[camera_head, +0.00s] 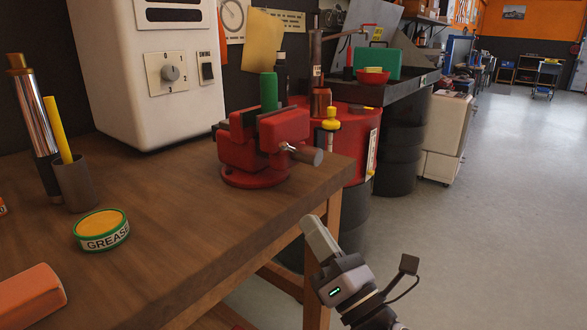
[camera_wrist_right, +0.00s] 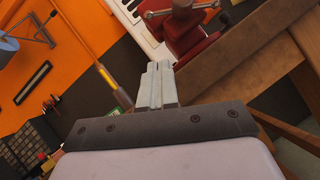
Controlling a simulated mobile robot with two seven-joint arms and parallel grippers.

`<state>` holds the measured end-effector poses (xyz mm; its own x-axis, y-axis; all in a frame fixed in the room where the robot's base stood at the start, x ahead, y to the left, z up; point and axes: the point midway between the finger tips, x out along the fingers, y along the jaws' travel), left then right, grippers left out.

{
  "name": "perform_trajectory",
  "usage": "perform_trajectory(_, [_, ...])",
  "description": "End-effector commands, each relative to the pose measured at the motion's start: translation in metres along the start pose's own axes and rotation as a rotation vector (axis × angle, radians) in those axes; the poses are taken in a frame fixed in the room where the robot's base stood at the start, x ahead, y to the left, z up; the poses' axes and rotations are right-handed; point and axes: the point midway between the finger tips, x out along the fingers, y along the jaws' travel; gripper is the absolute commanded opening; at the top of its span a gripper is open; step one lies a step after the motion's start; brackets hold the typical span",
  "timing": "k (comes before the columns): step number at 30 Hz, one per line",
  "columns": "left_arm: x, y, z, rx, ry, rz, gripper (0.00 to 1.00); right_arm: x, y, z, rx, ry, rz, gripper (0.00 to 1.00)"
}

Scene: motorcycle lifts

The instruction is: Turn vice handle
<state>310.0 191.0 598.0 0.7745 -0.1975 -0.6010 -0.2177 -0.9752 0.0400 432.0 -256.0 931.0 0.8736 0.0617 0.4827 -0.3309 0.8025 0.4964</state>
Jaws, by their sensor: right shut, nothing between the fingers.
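A red bench vice (camera_head: 258,143) is mounted near the right corner of the wooden workbench. Its handle (camera_head: 306,155), a short grey-brown bar, sticks out to the right from the screw end. A green cylinder (camera_head: 269,91) stands at the jaws; I cannot tell whether it is clamped. My right gripper (camera_head: 316,232) is below and in front of the vice, beyond the bench edge, apart from the handle. In the right wrist view its fingers (camera_wrist_right: 158,84) are together and empty, and the red vice (camera_wrist_right: 190,28) is ahead at the upper right. My left gripper is not in view.
The workbench (camera_head: 180,215) carries a grease tin (camera_head: 101,229), a grey cup (camera_head: 74,183) with a yellow stick, an orange block (camera_head: 30,295) and a white machine (camera_head: 150,70). A red drum (camera_head: 355,135) stands behind the vice. The floor at right is clear.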

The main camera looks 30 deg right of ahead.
Motion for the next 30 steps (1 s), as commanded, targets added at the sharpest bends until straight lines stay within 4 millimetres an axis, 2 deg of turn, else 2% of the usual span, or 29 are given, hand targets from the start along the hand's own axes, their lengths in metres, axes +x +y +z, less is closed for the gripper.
perform_trajectory(3, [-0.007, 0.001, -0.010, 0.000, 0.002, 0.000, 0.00, 0.023, 0.002, 0.003, 0.001, 0.000, 0.003, 0.00])
perform_trajectory(14, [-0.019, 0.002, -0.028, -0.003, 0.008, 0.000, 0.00, 0.083, 0.002, 0.002, 0.004, 0.000, 0.000, 0.00])
perform_trajectory(15, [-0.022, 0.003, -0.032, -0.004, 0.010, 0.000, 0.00, 0.088, 0.002, 0.007, 0.002, 0.000, 0.001, 0.00])
perform_trajectory(21, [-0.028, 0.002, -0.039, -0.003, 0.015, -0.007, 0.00, 0.103, 0.001, 0.023, 0.003, 0.002, -0.001, 0.00])
perform_trajectory(30, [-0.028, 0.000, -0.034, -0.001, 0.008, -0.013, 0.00, 0.108, -0.001, 0.028, 0.005, 0.001, -0.002, 0.00])
